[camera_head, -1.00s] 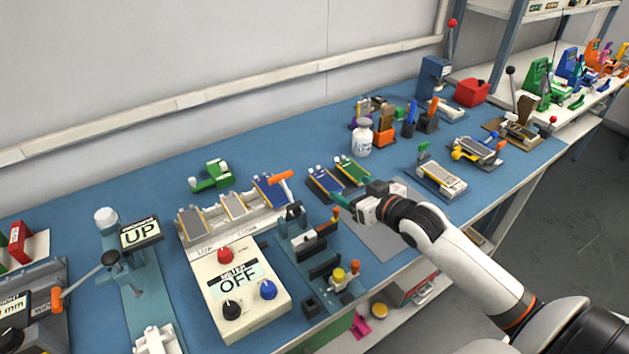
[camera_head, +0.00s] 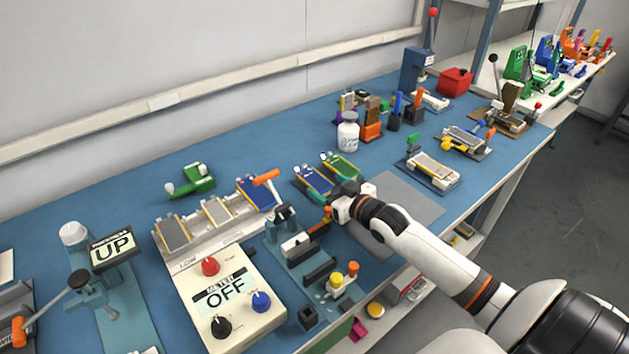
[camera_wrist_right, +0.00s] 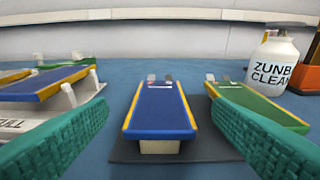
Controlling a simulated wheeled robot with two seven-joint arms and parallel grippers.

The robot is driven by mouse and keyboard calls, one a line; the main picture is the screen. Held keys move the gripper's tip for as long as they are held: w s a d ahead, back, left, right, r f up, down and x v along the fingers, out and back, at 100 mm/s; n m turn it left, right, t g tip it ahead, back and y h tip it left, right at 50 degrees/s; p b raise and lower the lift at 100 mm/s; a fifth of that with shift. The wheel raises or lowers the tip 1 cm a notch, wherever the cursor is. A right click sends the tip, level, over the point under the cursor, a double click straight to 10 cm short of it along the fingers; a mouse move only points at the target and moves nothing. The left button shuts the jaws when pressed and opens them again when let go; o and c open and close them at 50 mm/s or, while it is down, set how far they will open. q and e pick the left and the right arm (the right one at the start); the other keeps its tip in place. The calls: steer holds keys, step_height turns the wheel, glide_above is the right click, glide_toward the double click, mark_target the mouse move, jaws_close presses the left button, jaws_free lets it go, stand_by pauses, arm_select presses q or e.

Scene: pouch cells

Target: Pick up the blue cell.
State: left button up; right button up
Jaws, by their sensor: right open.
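The blue cell (camera_head: 314,180) lies beside a green cell (camera_head: 342,166) on the bench, left of the white bottle. In the right wrist view the blue cell (camera_wrist_right: 160,108) is in the middle, tabs pointing away, raised on a pale block (camera_wrist_right: 160,147). My right gripper (camera_head: 330,200) is at the near end of the cell. In the wrist view its green fingers (camera_wrist_right: 168,132) are open, one on each side of the blue cell, with nothing between them held. The right finger overlaps part of the green cell (camera_wrist_right: 262,108). My left gripper is not in view.
Another blue cell (camera_head: 256,194) lies in the grading rack (camera_head: 205,243) to the left, near an orange handle. A white bottle (camera_head: 348,132) stands behind the green cell. A grey mat (camera_head: 405,200) is bare beside my right arm.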

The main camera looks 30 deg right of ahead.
mark_target(314, 179)
steer(key=x, duration=0.5)
steer(key=shift+w+f, duration=0.1)
steer(key=shift+w, duration=0.05)
steer(key=c, duration=1)
